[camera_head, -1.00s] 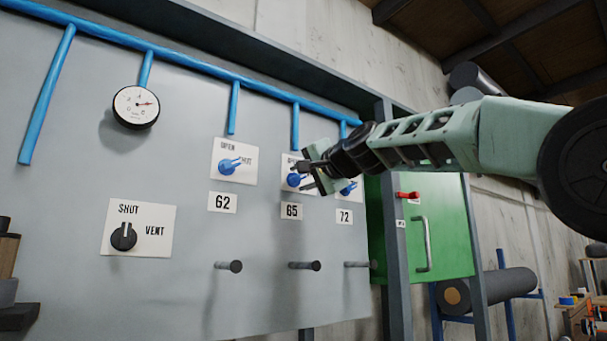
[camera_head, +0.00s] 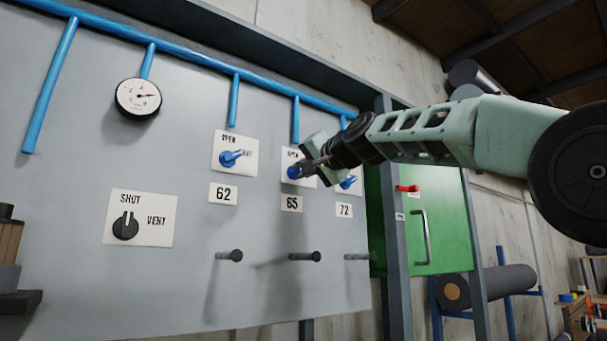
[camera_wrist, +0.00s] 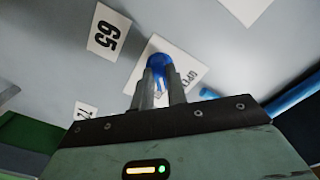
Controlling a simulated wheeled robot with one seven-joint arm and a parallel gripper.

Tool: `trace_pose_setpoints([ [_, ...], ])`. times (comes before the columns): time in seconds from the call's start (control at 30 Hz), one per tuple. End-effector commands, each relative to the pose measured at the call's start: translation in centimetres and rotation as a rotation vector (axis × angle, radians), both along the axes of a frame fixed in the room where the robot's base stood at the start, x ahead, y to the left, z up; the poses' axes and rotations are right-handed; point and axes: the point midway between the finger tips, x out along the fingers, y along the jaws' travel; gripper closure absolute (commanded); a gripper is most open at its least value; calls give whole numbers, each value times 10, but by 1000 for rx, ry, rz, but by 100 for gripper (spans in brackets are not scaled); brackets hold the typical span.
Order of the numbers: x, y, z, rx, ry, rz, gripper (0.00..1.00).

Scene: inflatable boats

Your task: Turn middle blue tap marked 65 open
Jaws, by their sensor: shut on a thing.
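The middle blue tap (camera_head: 294,172) sits on a white plate above the label 65 (camera_head: 291,204) on the grey panel. My gripper (camera_head: 308,168) is at this tap and covers part of it and its plate in the head view. In the wrist view the two fingers (camera_wrist: 160,92) are shut on the blue tap (camera_wrist: 158,52), whose rounded end shows beyond them. The word OPEN shows on the plate (camera_wrist: 184,68) beside the fingers; the other marking is hidden. The tap's exact angle cannot be told. The label 65 also shows in the wrist view (camera_wrist: 107,34).
Blue taps above 62 (camera_head: 232,158) and 72 (camera_head: 348,182) flank the middle one closely. Several grey pegs (camera_head: 305,257) stick out below. A black SHUT/VENT knob (camera_head: 126,226) and a gauge (camera_head: 138,98) are at left. A green cabinet (camera_head: 440,220) stands at right.

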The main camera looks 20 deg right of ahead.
Motion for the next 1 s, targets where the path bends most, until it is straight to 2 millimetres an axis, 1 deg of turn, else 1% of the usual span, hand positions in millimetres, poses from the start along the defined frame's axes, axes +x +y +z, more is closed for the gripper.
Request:
trace_pose_setpoints([
  [0.03, 1, -1, -3, -41, -13, -1, 100],
  [0.6, 0, -1, -2, -534, -174, -1, 100],
  [0.8, 0, -1, -1, -658, -213, -1, 100],
  [1.0, 0, -1, -1, -736, -238, -1, 100],
])
